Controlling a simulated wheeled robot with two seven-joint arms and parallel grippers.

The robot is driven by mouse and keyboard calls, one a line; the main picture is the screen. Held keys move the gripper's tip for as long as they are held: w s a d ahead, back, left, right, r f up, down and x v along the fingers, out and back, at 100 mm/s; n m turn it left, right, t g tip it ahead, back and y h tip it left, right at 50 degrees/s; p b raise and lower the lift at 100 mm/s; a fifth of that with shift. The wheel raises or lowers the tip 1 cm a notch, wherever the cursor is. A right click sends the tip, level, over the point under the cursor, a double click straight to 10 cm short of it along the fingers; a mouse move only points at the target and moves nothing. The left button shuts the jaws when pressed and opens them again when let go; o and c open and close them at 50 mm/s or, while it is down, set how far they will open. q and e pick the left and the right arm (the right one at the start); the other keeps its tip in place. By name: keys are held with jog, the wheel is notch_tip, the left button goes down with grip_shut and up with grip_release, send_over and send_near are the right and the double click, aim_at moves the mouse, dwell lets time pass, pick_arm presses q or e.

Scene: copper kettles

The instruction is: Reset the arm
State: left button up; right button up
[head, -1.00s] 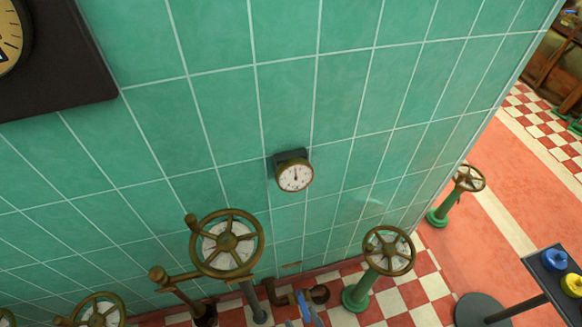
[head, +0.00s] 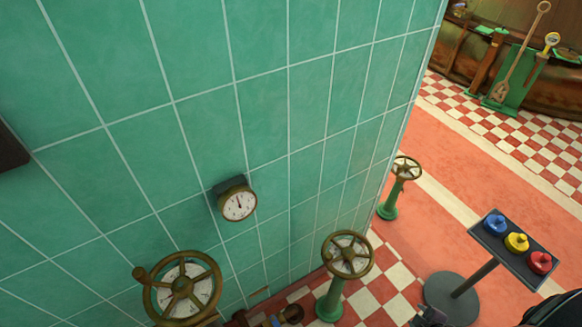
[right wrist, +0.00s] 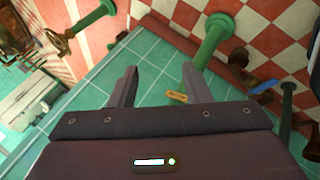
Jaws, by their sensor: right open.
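My right gripper (right wrist: 158,85) is open in the right wrist view, its two grey fingers apart with nothing between them. Beyond the fingers are green tiles, a green pipe (right wrist: 212,42) and a small brass-coloured piece (right wrist: 177,97). In the head view, a dark part of my right gripper (head: 430,316) shows at the bottom edge, in front of the checkered floor; its fingers are hard to make out there. My left gripper is not in view.
A green tiled wall with a round gauge (head: 238,204) fills the left. Brass handwheels (head: 182,288) (head: 348,255) (head: 406,168) stand along it. A stand (head: 490,254) with blue, yellow and red knobs is at the right. Open red floor lies behind it.

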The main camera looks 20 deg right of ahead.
jog(key=s+d+f+m+g+h, duration=0.2)
jog(key=s+d+m+g+h, duration=0.3)
jog(key=s+d, duration=0.75)
jog(key=a+f+y, duration=0.2)
jog(key=a+f, duration=0.1)
jog(key=a, duration=0.9)
jog(key=a+f+y+b, duration=0.1)
jog(key=a+f+y, duration=0.2)
jog(key=a, duration=0.9)
jog(key=s+a+f+m+y, duration=0.1)
jog(key=a+f, duration=0.4)
jog(key=a, duration=0.7)
jog(key=shift+g+y+b, duration=0.4)
jog(key=shift+y, duration=0.3)
